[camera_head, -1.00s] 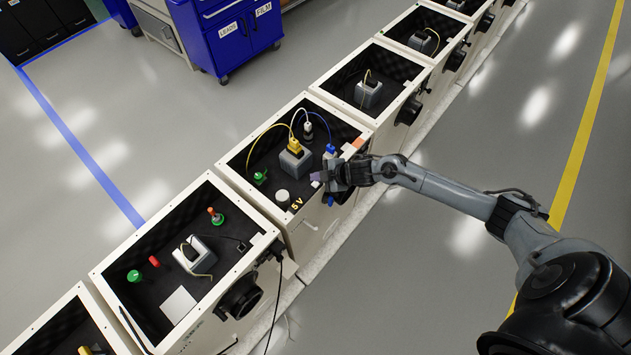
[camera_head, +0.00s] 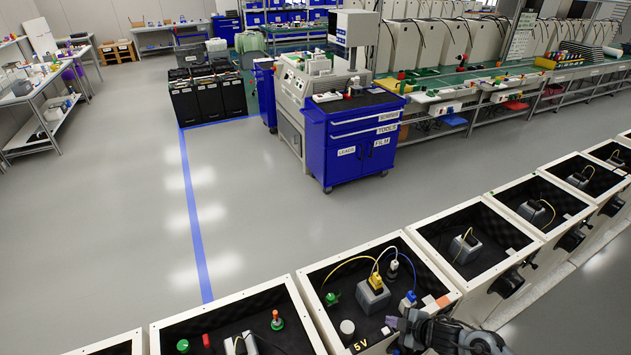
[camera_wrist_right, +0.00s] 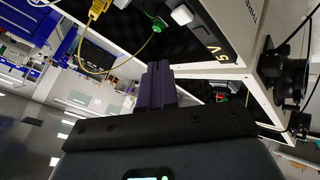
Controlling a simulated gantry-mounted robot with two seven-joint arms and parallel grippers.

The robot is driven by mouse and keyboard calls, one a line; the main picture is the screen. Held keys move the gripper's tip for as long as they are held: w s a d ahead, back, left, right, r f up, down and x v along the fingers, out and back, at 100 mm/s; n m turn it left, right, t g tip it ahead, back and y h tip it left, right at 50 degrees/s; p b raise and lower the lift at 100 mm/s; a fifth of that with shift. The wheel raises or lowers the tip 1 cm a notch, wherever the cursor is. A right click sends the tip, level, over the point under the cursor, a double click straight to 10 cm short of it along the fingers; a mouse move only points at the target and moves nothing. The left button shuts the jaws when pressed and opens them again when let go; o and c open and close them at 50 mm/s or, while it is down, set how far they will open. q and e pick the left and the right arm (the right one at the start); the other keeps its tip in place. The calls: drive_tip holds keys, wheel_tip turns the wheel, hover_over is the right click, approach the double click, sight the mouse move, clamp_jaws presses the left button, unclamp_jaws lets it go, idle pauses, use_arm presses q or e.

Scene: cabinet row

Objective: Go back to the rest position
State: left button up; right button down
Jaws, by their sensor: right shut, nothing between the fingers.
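My left gripper does not show.
Open-topped cabinets stand in a row on both sides, such as the one to the right (camera_head: 465,201). A blue tool cart (camera_head: 351,137) stands behind the row. Grey floor (camera_head: 120,200) is clear at the left.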

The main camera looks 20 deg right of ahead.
drive_tip(key=s+a+f+m+y, duration=0.1)
drive_tip(key=s+a+f, duration=0.2)
drive_tip(key=s+a, duration=0.45)
drive_tip(key=s+a+f+m+y, duration=0.1)
drive_tip(key=s+a+f+m, duration=0.1)
drive_tip(key=s+a, duration=0.55)
drive_tip(key=s+a+r+m+h, duration=0.2)
drive_tip(key=s+a+r+m, duration=0.15)
drive_tip(key=r, duration=0.25)
drive_tip(key=s+d+r+m+g+h, duration=0.35)
drive_tip(key=s+d+r+m, duration=0.2)
drive_tip(key=r, duration=0.35)
wheel_tip(320, 180, up, 18)
drive_tip(key=s+g+p, duration=0.1)
drive_tip(key=p, duration=1.8)
drive_tip(key=shift+d+n, duration=0.3)
drive_tip(key=shift+n, duration=0.1)
drive_tip(key=shift+s+y, duration=0.1)
drive_tip(key=shift+y, duration=0.15)
